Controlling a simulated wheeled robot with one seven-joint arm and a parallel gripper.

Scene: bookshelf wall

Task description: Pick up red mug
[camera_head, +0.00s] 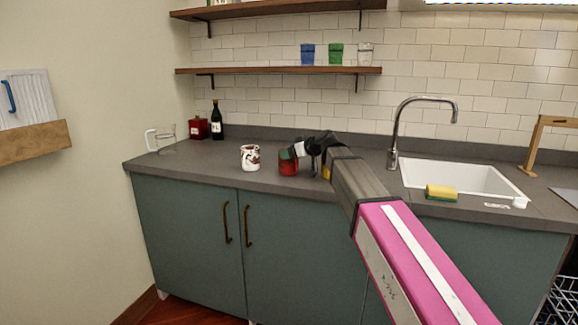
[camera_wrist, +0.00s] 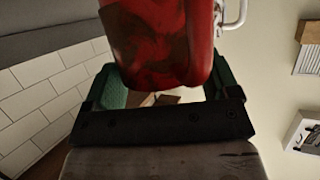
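The red mug (camera_head: 289,166) is on the grey counter, to the right of a white mug with red marks. In the wrist view the red mug (camera_wrist: 162,45) fills the top middle, very close, with darker patches on its surface. My gripper (camera_head: 294,152) is at the mug, its arm reaching in from the right. In the wrist view my gripper (camera_wrist: 165,85) has its two green fingers spread wide, one on each side of the mug. The mug hides parts of the fingers, and contact on both sides is not clear.
The white mug (camera_head: 250,158) stands close by on the left. A glass jug (camera_head: 166,139), a red canister (camera_head: 198,129) and a dark bottle (camera_head: 217,121) are further left. A tap (camera_head: 395,130), sink (camera_head: 455,177) and sponge (camera_head: 441,192) are right.

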